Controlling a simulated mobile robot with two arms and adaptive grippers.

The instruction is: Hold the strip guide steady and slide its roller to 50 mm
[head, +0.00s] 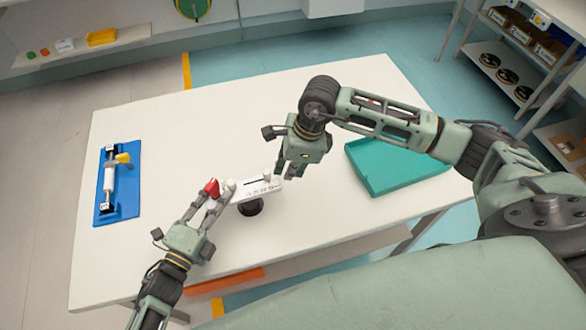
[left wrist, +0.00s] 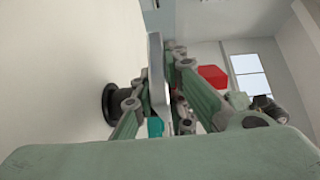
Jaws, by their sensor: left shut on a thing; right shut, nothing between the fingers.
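The strip guide is a white plate (head: 256,190) with a dark slot and small scale marks, on a black round foot (head: 250,207) on the table. A red part (head: 212,187) shows at its left end; it also shows in the left wrist view (left wrist: 211,77). A small pale knob stands at the slot's right end, perhaps the roller. My left gripper (head: 222,190) is shut on the guide's left end; in the left wrist view its fingers flank the plate's edge (left wrist: 157,75). My right gripper (head: 288,172) is shut and empty just right of the guide, its tips partly hiding that end.
The white table (head: 150,260) has a blue board (head: 117,185) with a roller and yellow part at the left. A teal tray (head: 385,170) lies at the right, beneath my right arm. Shelves (head: 520,45) stand at the back right. The table's back middle is clear.

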